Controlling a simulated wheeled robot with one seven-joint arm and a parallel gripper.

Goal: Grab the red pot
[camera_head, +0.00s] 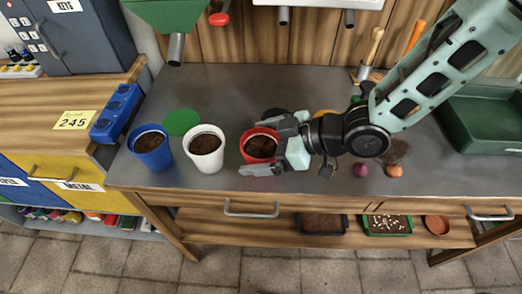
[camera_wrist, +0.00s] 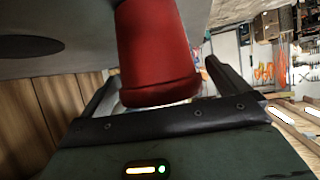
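The red pot (camera_head: 257,149), filled with dark soil, stands upright on the grey worktop (camera_head: 225,92), to the right of a white pot (camera_head: 205,150). My gripper (camera_head: 258,143) reaches in from the right, one finger at the pot's far side and one at its near side. The red pot (camera_wrist: 158,55) also shows large in the wrist view, between the two fingers of my gripper (camera_wrist: 165,88). The fingers are spread, with a gap between the pot and the right finger. I cannot tell whether the left finger touches it.
A blue pot (camera_head: 151,148) stands left of the white pot. A red onion (camera_head: 361,169) and a brown bulb (camera_head: 394,171) lie right of my gripper. A green tray (camera_head: 482,120) is at the far right. Trays sit on the shelf below.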

